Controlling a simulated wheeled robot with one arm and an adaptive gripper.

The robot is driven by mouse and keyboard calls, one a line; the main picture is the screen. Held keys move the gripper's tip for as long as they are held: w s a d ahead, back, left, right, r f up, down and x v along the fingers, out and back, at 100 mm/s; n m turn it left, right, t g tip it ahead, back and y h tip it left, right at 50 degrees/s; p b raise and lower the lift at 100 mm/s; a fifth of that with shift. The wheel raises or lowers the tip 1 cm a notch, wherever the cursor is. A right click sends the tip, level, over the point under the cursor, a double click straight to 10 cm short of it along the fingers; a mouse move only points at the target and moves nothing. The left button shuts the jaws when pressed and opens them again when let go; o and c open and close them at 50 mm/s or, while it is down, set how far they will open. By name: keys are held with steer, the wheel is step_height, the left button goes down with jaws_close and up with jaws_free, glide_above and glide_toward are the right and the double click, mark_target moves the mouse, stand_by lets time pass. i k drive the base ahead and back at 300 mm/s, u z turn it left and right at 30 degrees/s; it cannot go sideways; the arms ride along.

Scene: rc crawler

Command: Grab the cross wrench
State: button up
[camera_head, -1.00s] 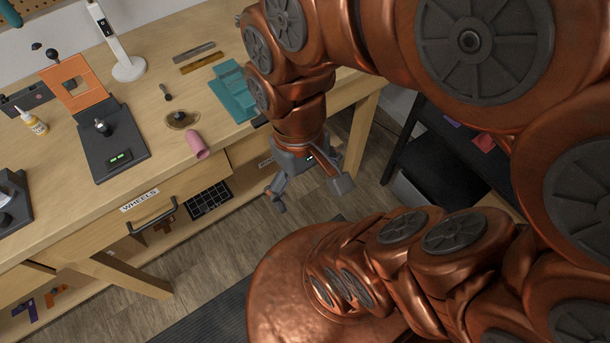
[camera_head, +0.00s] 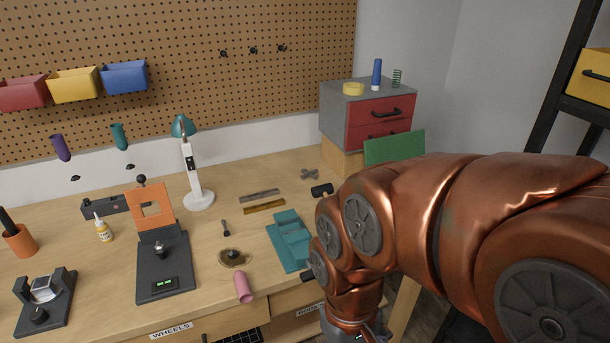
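A small grey cross-shaped piece (camera_head: 310,174) lies flat near the back of the workbench, left of the red drawer unit. It looks like the cross wrench, but it is small in view and I cannot be sure. Only the top of my gripper (camera_head: 358,333) shows, at the bottom edge in front of the bench's front edge. Its fingers are cut off by the frame. My gripper is well in front of the cross-shaped piece and apart from it.
A black cylinder (camera_head: 321,190), a teal tray (camera_head: 290,240) and metal bars (camera_head: 264,207) lie nearby. A drawer unit (camera_head: 369,118) and green panel (camera_head: 394,147) are at the back right.

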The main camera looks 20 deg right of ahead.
mark_target(306, 173)
steer(key=z, duration=0.35)
steer(key=k, duration=0.5)
steer(key=i, duration=0.9)
steer(key=u, duration=1.1)
steer(key=i, duration=0.2)
steer(key=u, duration=0.3)
